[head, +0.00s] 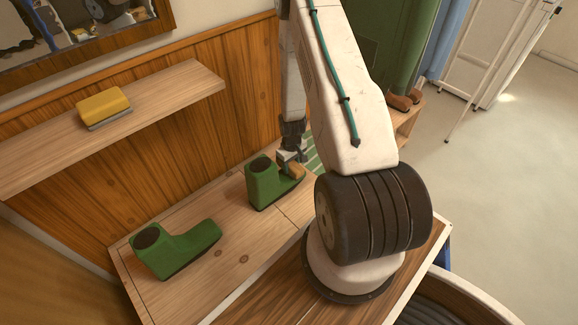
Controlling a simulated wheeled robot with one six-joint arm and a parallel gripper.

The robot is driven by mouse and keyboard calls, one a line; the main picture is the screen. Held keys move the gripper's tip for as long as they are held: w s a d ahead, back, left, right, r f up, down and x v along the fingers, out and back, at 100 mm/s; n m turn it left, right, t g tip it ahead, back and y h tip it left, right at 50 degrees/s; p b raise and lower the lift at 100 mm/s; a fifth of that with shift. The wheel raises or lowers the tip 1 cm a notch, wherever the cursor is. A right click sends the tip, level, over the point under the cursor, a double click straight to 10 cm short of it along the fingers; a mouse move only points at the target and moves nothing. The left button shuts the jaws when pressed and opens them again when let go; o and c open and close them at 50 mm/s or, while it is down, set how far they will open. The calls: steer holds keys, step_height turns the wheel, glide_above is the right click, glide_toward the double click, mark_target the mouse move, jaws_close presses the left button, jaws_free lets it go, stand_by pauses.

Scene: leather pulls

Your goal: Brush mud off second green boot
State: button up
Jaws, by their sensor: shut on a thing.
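Two green boots with dark openings stand on the wooden bench (236,258). One boot (178,247) is at the front left, its toe pointing right. The other boot (262,187) is further back, close to my arm. My gripper (293,163) is shut on a small tan-brown block, which looks like the brush (297,171), over the toe side of the back boot. The brush appears to touch or nearly touch that boot; I cannot tell which. Part of the toe is hidden behind the brush and my gripper. No mud can be made out clearly on either boot.
A yellow block with a grey base (104,107) lies on the wall shelf (170,90). A green striped mat (314,161) lies behind the back boot. Brown shoes (403,101) and hanging green and blue garments are beyond my arm. The bench between the boots is clear.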

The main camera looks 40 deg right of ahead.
steer(key=shift+d, duration=0.75)
steer(key=shift+a, duration=1.7)
steer(key=shift+d+f, duration=0.1)
steer(key=shift+d, duration=1.65)
steer(key=shift+d, duration=0.1)
steer(key=d+r, duration=0.5)
steer(key=r, duration=0.1)
steer(key=shift+s+d, duration=0.2)
steer(key=shift+d, duration=0.2)
